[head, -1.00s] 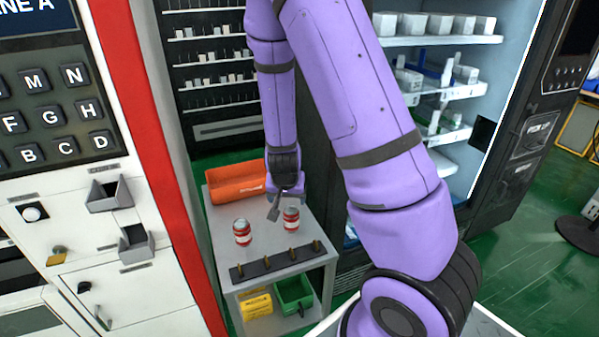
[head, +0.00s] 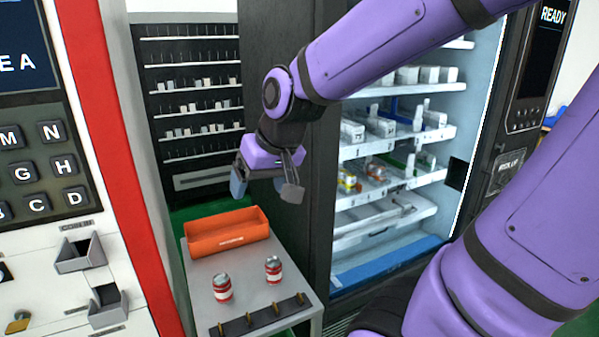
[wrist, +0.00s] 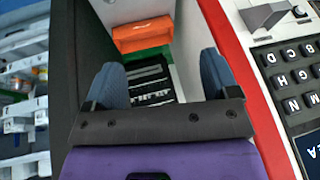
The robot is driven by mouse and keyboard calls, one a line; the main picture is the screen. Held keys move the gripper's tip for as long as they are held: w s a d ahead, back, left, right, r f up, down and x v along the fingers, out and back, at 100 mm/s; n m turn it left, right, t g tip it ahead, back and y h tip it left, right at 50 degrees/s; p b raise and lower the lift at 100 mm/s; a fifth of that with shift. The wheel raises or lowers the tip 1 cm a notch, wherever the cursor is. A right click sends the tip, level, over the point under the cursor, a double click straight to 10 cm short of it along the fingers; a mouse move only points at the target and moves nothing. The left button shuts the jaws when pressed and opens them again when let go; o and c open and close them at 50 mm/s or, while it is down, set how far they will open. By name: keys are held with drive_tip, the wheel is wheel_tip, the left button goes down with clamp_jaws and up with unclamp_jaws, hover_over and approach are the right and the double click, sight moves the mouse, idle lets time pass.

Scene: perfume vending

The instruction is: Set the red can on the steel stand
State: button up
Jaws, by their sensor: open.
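Two red cans with white bands and silver tops stand upright and apart on the grey steel stand (head: 256,270). One can (head: 222,288) is on the left and the other can (head: 273,269) is on the right, slightly farther back. My gripper (head: 265,188) is open and empty, high above the back of the stand and clear of both cans. In the wrist view its two blue-grey fingers (wrist: 160,75) are spread with nothing between them. No can shows in the wrist view.
An orange bin (head: 227,239) lies at the stand's back, below my gripper. A dark strip with brass pegs (head: 262,316) runs along the front edge. A vending cabinet with lit shelves (head: 395,150) stands right; a keypad panel (head: 45,170) stands left.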

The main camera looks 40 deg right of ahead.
drive_tip(key=s+r+n, duration=0.1)
drive_tip(key=s+r, duration=0.1)
drive_tip(key=s, duration=0.3)
drive_tip(key=s+r+n+h, duration=0.1)
drive_tip(key=s+r, duration=0.2)
drive_tip(key=s, duration=0.2)
drive_tip(key=shift+s+r, duration=0.2)
drive_tip(key=shift+r, duration=0.1)
